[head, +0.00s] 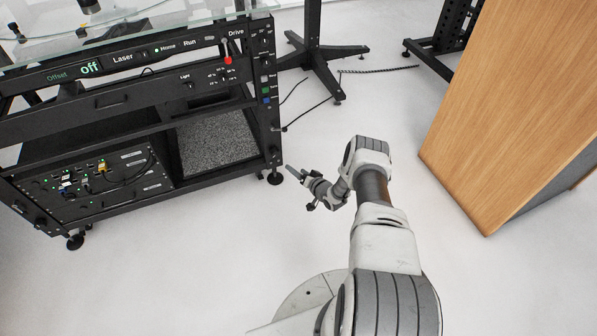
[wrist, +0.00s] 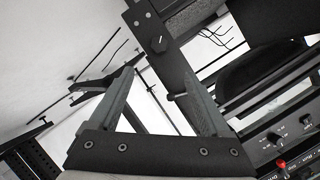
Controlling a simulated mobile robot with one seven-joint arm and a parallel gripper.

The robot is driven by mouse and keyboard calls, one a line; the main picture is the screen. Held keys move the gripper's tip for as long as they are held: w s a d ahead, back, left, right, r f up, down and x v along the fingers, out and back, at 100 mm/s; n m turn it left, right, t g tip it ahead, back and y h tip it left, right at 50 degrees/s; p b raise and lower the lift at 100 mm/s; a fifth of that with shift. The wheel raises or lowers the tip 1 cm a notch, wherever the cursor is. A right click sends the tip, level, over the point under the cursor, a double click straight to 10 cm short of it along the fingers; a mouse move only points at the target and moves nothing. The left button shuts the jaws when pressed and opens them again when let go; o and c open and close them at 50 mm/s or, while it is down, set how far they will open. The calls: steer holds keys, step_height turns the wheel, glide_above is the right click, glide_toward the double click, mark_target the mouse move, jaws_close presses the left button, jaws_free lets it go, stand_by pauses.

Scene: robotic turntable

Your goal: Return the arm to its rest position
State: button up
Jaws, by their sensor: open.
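My arm (head: 387,245) reaches forward from the bottom of the head view and bends down past its elbow. My gripper (head: 299,190) hangs over the pale floor, just right of the black equipment cart (head: 262,130). In the wrist view its two fingers (wrist: 160,78) stand apart with nothing between them. The gripper is open and empty. The cart's dark frame and a panel with a knob (wrist: 158,43) show beyond the fingers in the wrist view.
The cart carries a control panel with a red-knobbed lever (head: 228,60) and a glass top (head: 170,22). A wooden panel (head: 510,110) stands at the right. A black stand (head: 318,55) with loose cables is behind.

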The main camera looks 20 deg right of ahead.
steer(key=w+d+r+n+g+h, duration=0.1)
steer(key=w+r, duration=0.2)
steer(key=r, duration=0.7)
steer(key=w+r+n+g+h, duration=0.1)
steer(key=w+r, duration=0.2)
steer(key=r, duration=0.6)
steer(key=w+d+r+n+g+h, duration=0.1)
steer(key=w+r, duration=0.2)
steer(key=r, duration=0.7)
steer(key=s+a+r+h, duration=0.1)
steer(key=s+r, duration=0.2)
steer(key=r, duration=0.6)
steer(key=s+a+r+g+h, duration=0.1)
steer(key=s+a+r, duration=0.2)
steer(key=s+r, duration=0.6)
steer(key=s+a+r+g, duration=0.2)
steer(key=s+a+r, duration=0.1)
steer(key=s+r, duration=0.65)
steer(key=s+a+r+n+g+y+p, duration=0.1)
steer(key=s+a, duration=0.2)
steer(key=s, duration=1)
steer(key=s+a+r+n+g+y, duration=0.15)
steer(key=s+a, duration=0.25)
steer(key=s, duration=1)
step_height(320, 180, up, 27)
steer(key=p, duration=2.7)
steer(key=shift+w+d+r+h, duration=0.2)
steer(key=shift+w+h, duration=0.05)
steer(key=shift+h, duration=0.2)
